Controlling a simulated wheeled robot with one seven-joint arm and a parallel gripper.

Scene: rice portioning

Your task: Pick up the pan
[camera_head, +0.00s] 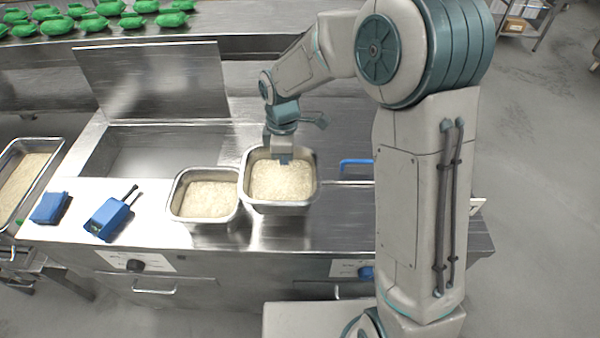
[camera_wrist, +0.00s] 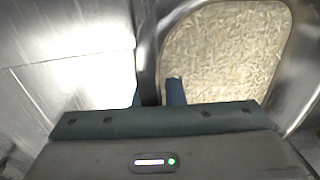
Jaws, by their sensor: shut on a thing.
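A square metal pan (camera_head: 262,206) filled with pale rice (camera_head: 281,180) is at the counter's middle. My gripper (camera_head: 284,157) comes down at the pan's far rim and is shut on that rim. One blue fingertip shows inside the pan, over the rice. In the wrist view, the rim passes between the two blue fingers of my gripper (camera_wrist: 157,93), with the rice (camera_wrist: 222,50) to the right. The pan looks level. I cannot tell whether it touches the counter.
A second rice pan (camera_head: 207,220) stands close on the left. Farther left are a blue handheld device (camera_head: 108,218) and a blue box (camera_head: 49,207). An open metal lid (camera_head: 155,80) stands behind an open basin (camera_head: 165,150). A blue handle (camera_head: 355,163) is to the right.

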